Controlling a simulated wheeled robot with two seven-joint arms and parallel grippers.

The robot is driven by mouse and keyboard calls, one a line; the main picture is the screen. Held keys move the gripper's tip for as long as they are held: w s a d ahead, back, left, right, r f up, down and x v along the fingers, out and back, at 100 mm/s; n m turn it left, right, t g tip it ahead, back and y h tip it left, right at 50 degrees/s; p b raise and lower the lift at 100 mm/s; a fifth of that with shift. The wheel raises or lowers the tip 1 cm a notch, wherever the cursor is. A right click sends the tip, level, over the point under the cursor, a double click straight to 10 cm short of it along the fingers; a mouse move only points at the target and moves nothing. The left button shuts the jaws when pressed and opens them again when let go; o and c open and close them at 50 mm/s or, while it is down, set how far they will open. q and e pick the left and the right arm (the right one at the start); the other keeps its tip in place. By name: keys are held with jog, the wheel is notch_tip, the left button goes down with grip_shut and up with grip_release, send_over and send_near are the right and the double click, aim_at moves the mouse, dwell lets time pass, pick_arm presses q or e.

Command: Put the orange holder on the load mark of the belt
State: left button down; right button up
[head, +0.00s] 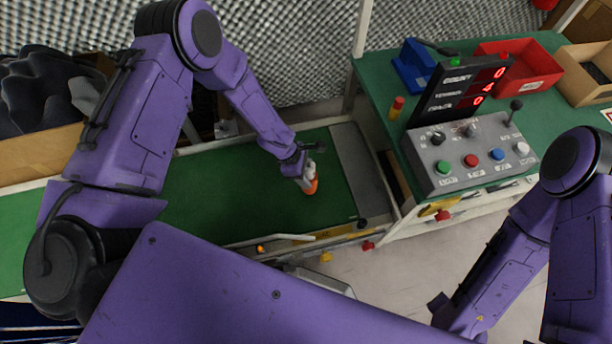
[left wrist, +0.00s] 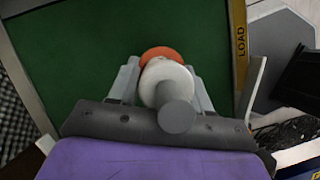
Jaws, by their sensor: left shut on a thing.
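The orange holder (head: 312,185) is small, with a white and grey upper part, and is at my left gripper (head: 305,174) over the right part of the green belt (head: 215,200). In the left wrist view the holder (left wrist: 159,54) sits between the two fingers of my left gripper (left wrist: 165,85), which is shut on it. I cannot tell whether its base touches the belt. A yellow strip reading LOAD (left wrist: 240,42) runs along the belt's edge, to the right of the holder in the wrist view. My right arm shows at the right of the head view, but its fingertips are not visible.
A control box (head: 470,150) with coloured buttons and a display (head: 460,88) stands on a green table to the right. Red (head: 520,66) and blue (head: 413,66) bins are behind it. A metal rail (head: 285,245) edges the belt's near side. The belt around the holder is clear.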

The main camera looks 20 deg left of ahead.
pick_arm(q)
jog(key=shift+w+f, duration=0.1)
jog(key=shift+f, duration=0.75)
jog(key=shift+c, duration=2.4)
grip_release()
jog(key=shift+f, duration=0.1)
jog(key=shift+r, duration=0.35)
jog(key=p+v, duration=0.1)
jog(key=v, duration=1)
jog(key=shift+r+p, duration=0.35)
jog(key=shift+p, duration=0.05)
jog(key=shift+a, duration=0.1)
